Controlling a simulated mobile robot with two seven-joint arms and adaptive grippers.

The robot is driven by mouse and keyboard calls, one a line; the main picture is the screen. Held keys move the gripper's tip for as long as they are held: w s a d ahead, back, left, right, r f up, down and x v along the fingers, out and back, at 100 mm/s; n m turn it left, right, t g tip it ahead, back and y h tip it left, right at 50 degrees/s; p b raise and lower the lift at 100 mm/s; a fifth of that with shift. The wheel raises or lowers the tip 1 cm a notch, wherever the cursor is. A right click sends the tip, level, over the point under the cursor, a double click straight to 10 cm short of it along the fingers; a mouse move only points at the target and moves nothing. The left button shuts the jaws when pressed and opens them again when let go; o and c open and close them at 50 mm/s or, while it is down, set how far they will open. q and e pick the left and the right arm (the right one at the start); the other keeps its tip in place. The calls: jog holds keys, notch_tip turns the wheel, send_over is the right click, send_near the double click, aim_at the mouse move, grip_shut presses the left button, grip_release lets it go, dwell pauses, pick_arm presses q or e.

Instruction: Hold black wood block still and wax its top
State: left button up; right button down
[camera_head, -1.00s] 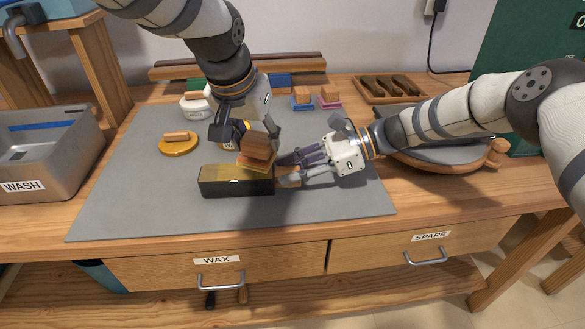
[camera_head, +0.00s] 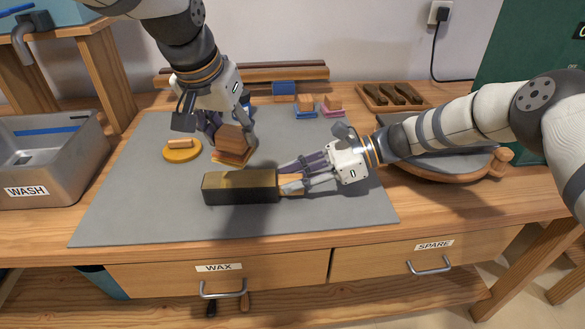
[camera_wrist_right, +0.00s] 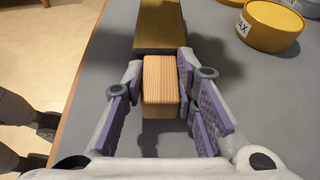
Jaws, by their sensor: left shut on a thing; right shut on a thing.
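The black wood block (camera_head: 241,188) lies on the grey mat, its top yellowish-brown; it also shows in the right wrist view (camera_wrist_right: 160,25). My right gripper (camera_head: 290,178) is shut on a light wood piece (camera_wrist_right: 160,85) at the block's right end. Whether that piece is joined to the block I cannot tell. My left gripper (camera_head: 226,128) is shut on a brown wood-backed applicator (camera_head: 233,142) with a yellowish underside. The applicator is behind the block, clear of its top; whether it touches the mat is unclear. A yellow wax tin (camera_wrist_right: 270,25) shows in the right wrist view.
Blue and pink applicators (camera_head: 318,106) and a brush tray (camera_head: 394,96) are at the back. The WASH basin (camera_head: 48,160) stands at left. The front mat is clear.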

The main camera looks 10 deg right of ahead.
aim_at(218, 151)
pick_arm(q)
jog(key=shift+a+f, duration=0.2)
jog(key=shift+a, duration=0.45)
jog(key=shift+a+f, duration=0.2)
jog(key=shift+a, duration=0.45)
pick_arm(e)
jog(key=shift+f, duration=0.25)
pick_arm(q)
jog(key=shift+f, duration=1.85)
jog(key=shift+f, duration=0.55)
jog(key=shift+w+a, duration=0.1)
jog(key=shift+a, duration=2.35)
jog(key=shift+d, duration=2.55)
